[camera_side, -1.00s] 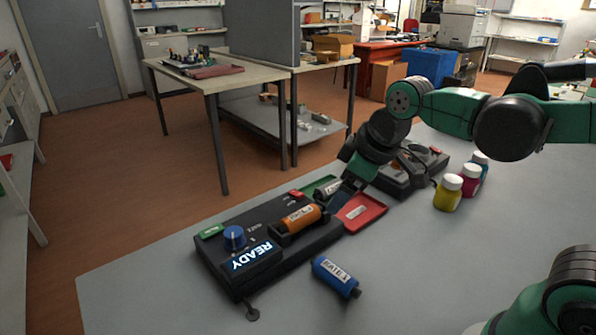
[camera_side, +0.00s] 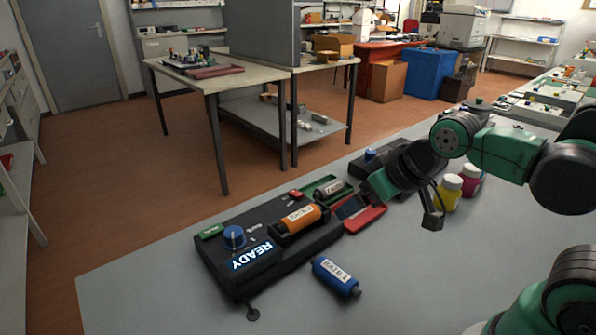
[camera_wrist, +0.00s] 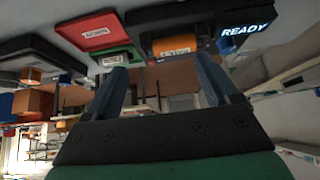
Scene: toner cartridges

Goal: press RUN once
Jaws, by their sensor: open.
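The black machine (camera_side: 285,262) stands on the grey table with its display lit READY (camera_side: 252,256). A green button (camera_side: 212,231), its label too small to read surely, is at its far left corner, beside a blue knob (camera_side: 234,236). An orange cartridge (camera_side: 298,219) lies in the machine's cradle. My gripper (camera_side: 350,207) is over the red tray, right of the machine and well apart from the green button. In the wrist view my gripper (camera_wrist: 160,66) is open with nothing between its fingers; the display (camera_wrist: 247,30) shows at upper right, the green button does not.
A grey cartridge (camera_side: 330,190) lies on a green tray (camera_side: 312,187), near a red button (camera_side: 296,193). A red tray (camera_side: 365,220) is beside it. A blue cartridge (camera_side: 335,276) lies in front. Yellow (camera_side: 447,195) and magenta (camera_side: 470,182) bottles stand at right.

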